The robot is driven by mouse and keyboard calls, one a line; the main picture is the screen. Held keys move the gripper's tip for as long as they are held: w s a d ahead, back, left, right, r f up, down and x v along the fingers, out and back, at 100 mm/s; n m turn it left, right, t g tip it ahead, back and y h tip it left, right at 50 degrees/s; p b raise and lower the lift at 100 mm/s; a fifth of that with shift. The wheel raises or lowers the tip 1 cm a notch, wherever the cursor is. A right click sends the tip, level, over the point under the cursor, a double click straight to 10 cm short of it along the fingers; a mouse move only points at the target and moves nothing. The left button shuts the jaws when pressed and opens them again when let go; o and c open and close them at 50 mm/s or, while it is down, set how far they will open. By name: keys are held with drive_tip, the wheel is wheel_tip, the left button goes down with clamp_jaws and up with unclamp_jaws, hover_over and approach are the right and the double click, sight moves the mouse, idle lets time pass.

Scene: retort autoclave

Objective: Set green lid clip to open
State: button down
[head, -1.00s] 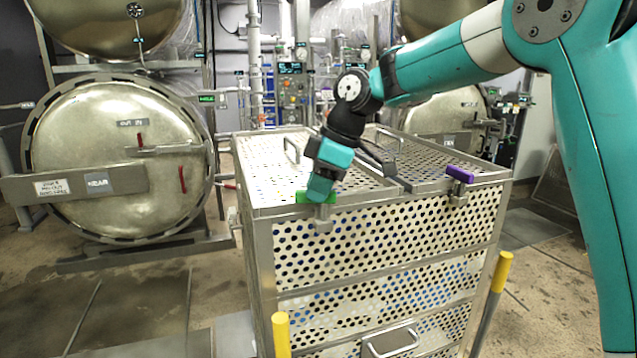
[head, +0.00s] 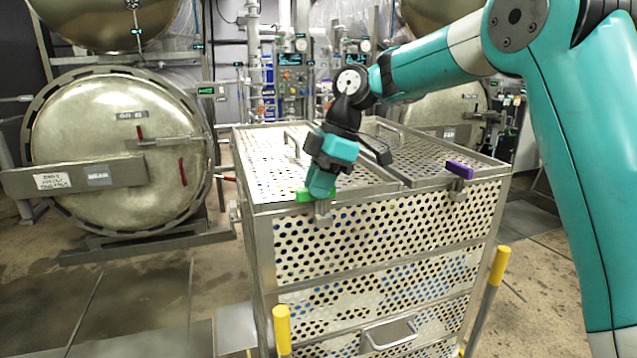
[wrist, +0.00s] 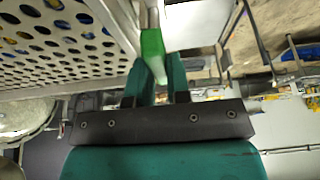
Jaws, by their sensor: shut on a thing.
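The green lid clip (head: 304,195) sits at the top front edge of the perforated metal crate (head: 390,222), towards its left. My gripper (head: 318,193) reaches down onto the clip from above. In the wrist view my gripper (wrist: 160,82) has its two teal fingers on either side of the green clip (wrist: 153,45), shut on it. The clip's far end shows past the fingertips, and part of it is hidden between them. In the head view the fingers cover part of the clip. A metal bracket (head: 323,212) sits just below it.
A purple clip (head: 459,169) is on the same front edge to the right. Lid handles (head: 292,143) stand up from the crate top. Yellow-tipped posts (head: 501,266) stand before the crate. A round autoclave door (head: 118,150) is at left. Floor is clear at lower left.

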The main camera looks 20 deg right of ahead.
drive_tip(key=shift+r, duration=0.1)
drive_tip(key=c, duration=1.1)
unclamp_jaws()
drive_tip(key=shift+p+v, duration=5.05)
drive_tip(key=shift+v, duration=3.6)
drive_tip(key=shift+a, duration=0.1)
